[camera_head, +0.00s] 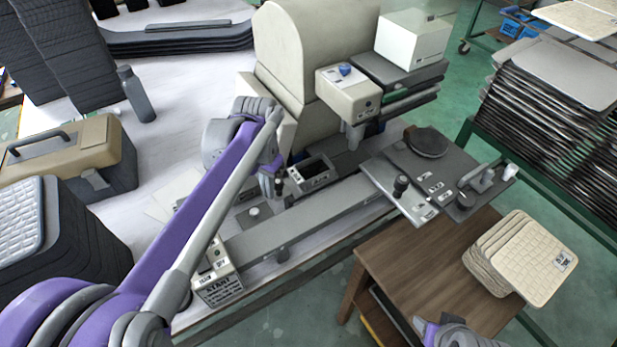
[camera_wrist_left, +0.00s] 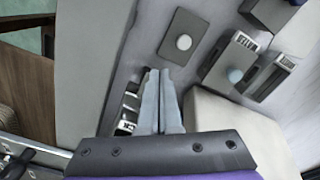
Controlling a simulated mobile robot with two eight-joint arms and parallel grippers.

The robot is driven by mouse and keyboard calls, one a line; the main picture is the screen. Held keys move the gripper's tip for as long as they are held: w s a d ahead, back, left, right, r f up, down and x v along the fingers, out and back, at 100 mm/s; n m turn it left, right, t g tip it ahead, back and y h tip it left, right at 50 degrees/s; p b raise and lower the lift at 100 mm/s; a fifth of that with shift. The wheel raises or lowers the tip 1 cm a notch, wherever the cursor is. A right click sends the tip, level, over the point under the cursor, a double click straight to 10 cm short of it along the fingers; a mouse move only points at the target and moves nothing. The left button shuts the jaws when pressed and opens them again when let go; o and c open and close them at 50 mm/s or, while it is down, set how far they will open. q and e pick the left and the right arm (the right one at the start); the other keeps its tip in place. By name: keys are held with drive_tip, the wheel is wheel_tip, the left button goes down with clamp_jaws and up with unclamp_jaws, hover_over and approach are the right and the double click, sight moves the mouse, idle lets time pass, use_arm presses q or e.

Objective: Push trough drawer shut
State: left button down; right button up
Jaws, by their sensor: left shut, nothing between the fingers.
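The trough drawer appears to be the dark open-topped box (camera_head: 316,174) with a pale label on its front, standing out at the foot of the cream machine. In the left wrist view a dark opening with white marks (camera_wrist_left: 127,112), likely the same drawer, lies just left of the fingers and is partly hidden. My left gripper (camera_head: 279,194) points down beside the drawer's left end in the head view. Its fingers (camera_wrist_left: 158,72) are together with nothing between them. I cannot tell whether they touch the drawer. My right gripper's fingers are out of view.
A long grey rail (camera_head: 310,215) runs in front of the drawer. A START box (camera_head: 218,283) stands at its near left end. A plate with knobs (camera_head: 425,175) is to the right. The cream machine (camera_head: 285,50) rises behind. A wooden table (camera_head: 400,275) holds pale panels (camera_head: 520,255).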

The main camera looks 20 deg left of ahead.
sight(292, 176)
use_arm(q)
drive_tip(key=shift+w+d+p, duration=0.2)
drive_tip(key=shift+w+d, duration=0.85)
drive_tip(key=shift+w, duration=0.2)
drive_tip(key=shift+w+d+p, duration=0.2)
drive_tip(key=shift+w+d, duration=0.85)
drive_tip(key=shift+w, duration=0.2)
drive_tip(key=shift+w+d+p, duration=0.4)
drive_tip(key=shift+w+d, duration=1.2)
drive_tip(key=shift+w, duration=0.25)
drive_tip(key=shift+s+a, duration=0.45)
drive_tip(key=shift+s, duration=0.05)
wheel_tip(292, 176, up, 7)
drive_tip(key=p, duration=0.4)
drive_tip(key=shift+p, duration=0.3)
